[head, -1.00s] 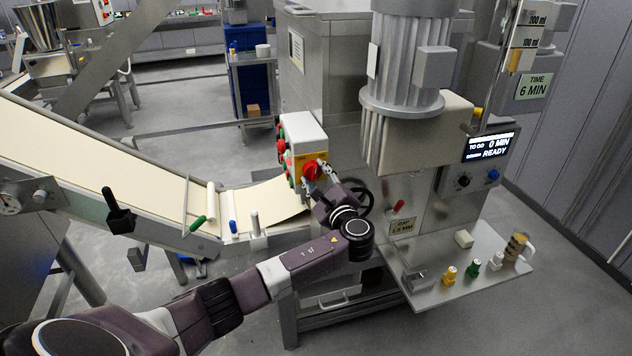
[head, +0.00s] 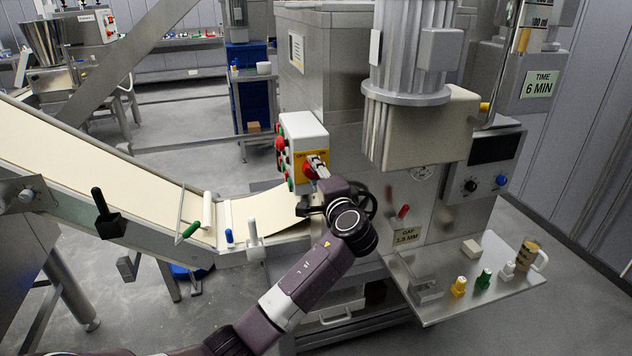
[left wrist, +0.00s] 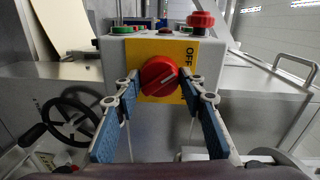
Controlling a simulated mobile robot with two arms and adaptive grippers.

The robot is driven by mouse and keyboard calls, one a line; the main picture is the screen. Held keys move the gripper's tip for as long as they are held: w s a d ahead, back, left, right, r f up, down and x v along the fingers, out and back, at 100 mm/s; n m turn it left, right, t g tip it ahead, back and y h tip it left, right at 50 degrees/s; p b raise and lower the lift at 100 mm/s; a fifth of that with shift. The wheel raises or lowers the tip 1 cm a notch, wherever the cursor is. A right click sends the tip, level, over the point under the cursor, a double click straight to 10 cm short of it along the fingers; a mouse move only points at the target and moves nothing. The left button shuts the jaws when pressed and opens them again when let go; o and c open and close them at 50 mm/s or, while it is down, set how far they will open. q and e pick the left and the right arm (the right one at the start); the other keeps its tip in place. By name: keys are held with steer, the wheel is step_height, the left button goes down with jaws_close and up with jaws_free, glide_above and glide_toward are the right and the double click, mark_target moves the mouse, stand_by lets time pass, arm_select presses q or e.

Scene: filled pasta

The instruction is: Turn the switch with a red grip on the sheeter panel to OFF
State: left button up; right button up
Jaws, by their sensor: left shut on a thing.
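The switch with a red grip sits on a yellow plate (left wrist: 185,50) on the white sheeter panel (head: 303,130). In the head view the fingers partly hide the grip (head: 308,169). My right gripper is not in view.
A red mushroom button (left wrist: 201,20) and a green button (left wrist: 122,30) sit close by on the panel. A black handwheel (left wrist: 73,120) is below left in the wrist view. The dough belt (head: 120,155) is left; a shelf (head: 450,305) with small coloured items is right.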

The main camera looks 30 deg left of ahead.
arm_select(q)
steer(key=shift+f+n+b, duration=0.1)
steer(key=shift+n+b, duration=0.35)
steer(key=shift+n, duration=0.15)
steer(key=o, duration=1.2)
steer(key=shift+c, duration=0.2)
steer(key=f+v, duration=0.1)
steer(key=v, duration=1.1)
steer(key=shift+s+r, duration=0.15)
steer(key=shift+r, duration=0.35)
steer(key=shift+a, duration=0.1)
